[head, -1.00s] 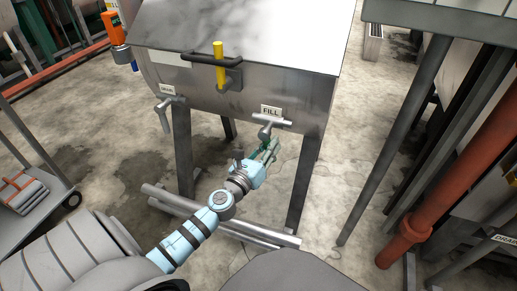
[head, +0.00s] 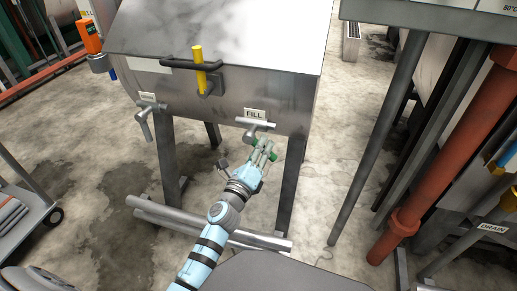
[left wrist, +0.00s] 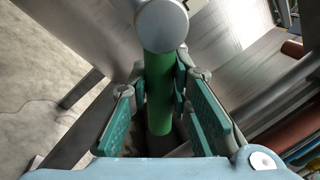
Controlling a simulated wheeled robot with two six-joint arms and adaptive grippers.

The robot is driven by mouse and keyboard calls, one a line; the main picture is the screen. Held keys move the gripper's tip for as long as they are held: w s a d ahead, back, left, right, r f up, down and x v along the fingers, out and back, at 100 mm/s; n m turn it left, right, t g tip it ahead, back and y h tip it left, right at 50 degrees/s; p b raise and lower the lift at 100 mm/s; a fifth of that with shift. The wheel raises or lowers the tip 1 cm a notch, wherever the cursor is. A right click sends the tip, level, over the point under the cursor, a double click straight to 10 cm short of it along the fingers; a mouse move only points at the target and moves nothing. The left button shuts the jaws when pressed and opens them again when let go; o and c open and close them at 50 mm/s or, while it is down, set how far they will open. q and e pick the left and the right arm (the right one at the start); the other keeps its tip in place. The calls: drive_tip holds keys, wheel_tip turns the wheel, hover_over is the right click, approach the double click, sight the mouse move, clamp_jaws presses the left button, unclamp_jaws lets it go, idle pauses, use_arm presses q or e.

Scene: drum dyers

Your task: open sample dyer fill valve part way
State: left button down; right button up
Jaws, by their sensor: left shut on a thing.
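The sample dyer is the grey metal tank (head: 225,100) on legs. Its fill valve (head: 258,126) sticks out of the front under a white FILL label (head: 255,114). The valve's green handle (left wrist: 158,85) runs down from a round grey end in the left wrist view, between my finger pads. My left gripper (head: 267,150) is shut on this handle, below and slightly right of the label. Its fingers hide part of the handle in the head view. My right gripper is in neither view.
A second valve (head: 146,120) hangs left on the same tank, and a yellow latch handle (head: 199,65) sits above. Tank legs (head: 285,190) and a lower grey pipe (head: 180,212) stand close to my arm. A red pipe (head: 450,150) rises at the right.

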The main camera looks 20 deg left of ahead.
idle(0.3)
use_arm(q)
drive_tip(key=c, duration=1.4)
unclamp_jaws()
drive_tip(key=shift+c, duration=0.2)
drive_tip(key=s+f, duration=0.1)
drive_tip(key=s, duration=0.6)
drive_tip(key=shift+s, duration=0.2)
drive_tip(key=shift+a, duration=0.1)
